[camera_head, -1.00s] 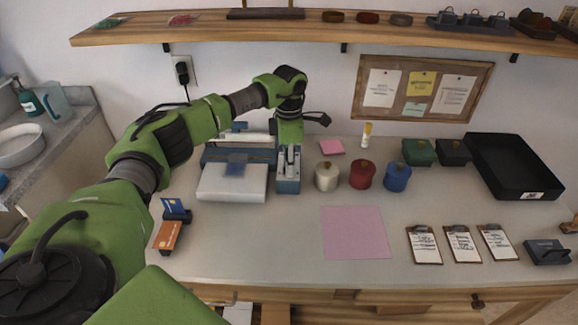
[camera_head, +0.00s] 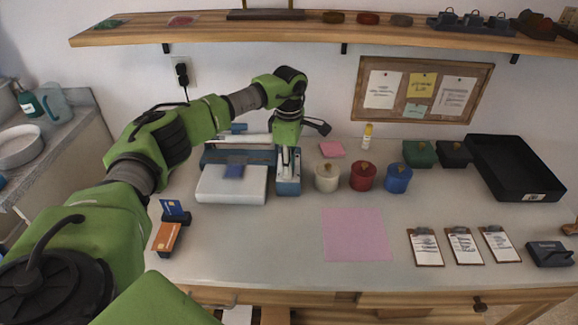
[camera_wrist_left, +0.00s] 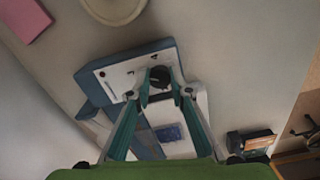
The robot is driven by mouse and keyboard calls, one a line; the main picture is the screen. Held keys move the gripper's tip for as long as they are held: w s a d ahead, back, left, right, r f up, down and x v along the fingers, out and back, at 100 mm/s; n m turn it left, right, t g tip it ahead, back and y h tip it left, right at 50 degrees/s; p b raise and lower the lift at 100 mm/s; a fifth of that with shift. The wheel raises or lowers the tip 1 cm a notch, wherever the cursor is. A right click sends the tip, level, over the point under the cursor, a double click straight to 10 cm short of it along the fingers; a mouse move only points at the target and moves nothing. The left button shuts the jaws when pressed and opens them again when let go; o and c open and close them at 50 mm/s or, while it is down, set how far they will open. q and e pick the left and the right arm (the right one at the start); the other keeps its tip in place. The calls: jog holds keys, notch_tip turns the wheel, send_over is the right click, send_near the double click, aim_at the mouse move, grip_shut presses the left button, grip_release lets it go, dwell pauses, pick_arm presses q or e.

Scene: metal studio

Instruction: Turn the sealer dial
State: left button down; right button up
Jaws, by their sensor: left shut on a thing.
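The sealer (camera_head: 288,188) stands at the back left of the table, with a blue body and a white bed. Its dark round dial (camera_wrist_left: 160,75) shows on the white panel in the left wrist view. My left gripper (camera_wrist_left: 166,88) is shut on the dial, one finger on each side of it. In the head view my left gripper (camera_head: 287,152) points down over the sealer's right end, and the dial is hidden there. A small blue packet (camera_head: 234,172) lies on the white bed. My right gripper is not in view.
White (camera_head: 326,178), red (camera_head: 362,176) and blue (camera_head: 397,178) pots stand close to the sealer's right. A card holder (camera_head: 171,226) stands front left. A black tray (camera_head: 515,187) is at the far right. A pink mat (camera_head: 356,235) lies flat in the middle.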

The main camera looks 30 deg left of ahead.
pick_arm(q)
jog(key=c, duration=1.8)
grip_release()
notch_tip(320, 180, up, 12)
jog(key=shift+r, duration=0.1)
